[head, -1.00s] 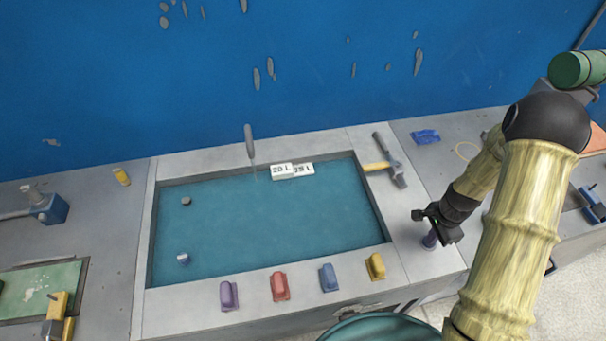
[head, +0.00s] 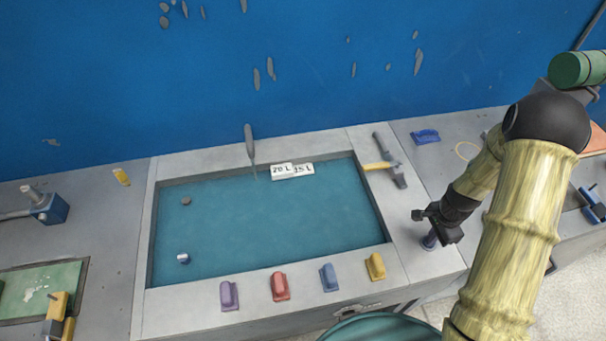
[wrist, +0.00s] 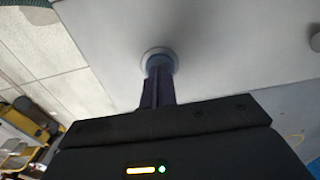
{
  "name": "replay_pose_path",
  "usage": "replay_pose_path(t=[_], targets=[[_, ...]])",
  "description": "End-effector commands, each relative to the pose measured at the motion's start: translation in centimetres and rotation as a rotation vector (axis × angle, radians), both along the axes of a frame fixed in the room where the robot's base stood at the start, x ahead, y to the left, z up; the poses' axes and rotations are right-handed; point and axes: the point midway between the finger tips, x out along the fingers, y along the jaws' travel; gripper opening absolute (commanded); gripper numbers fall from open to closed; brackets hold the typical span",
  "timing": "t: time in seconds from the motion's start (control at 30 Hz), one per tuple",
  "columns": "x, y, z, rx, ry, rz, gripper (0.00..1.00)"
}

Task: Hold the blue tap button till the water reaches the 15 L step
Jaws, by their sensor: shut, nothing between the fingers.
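The blue tap button (head: 429,242) is on the grey rim right of the basin, mostly hidden under my gripper (head: 434,232). In the wrist view, my shut gripper (wrist: 158,88) points at the button (wrist: 159,60), and its tips appear to touch it. The basin holds teal water (head: 265,225). The grey tap (head: 249,142) stands at the back edge with a thin stream below it. The white 15 L step (head: 303,169) is beside the 20 L step (head: 281,172) at the back wall. The waterline is close below the labels; its exact level against the 15 L step is hard to tell.
Purple (head: 229,295), red (head: 279,286), blue (head: 329,278) and yellow (head: 375,266) blocks line the front rim. A hammer (head: 398,175) lies on the right rim. A grey disc (head: 186,201) and a blue-white piece (head: 183,258) are in the basin.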

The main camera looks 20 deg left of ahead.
Motion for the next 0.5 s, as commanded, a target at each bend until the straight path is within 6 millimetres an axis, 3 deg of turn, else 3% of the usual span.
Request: replay_pose_path(t=[0.17, 0.5], targets=[[0.0, 0.0, 0.3, -0.001, 0.001, 0.000, 0.00], [0.0, 0.0, 3.2, 0.000, -0.001, 0.000, 0.00]])
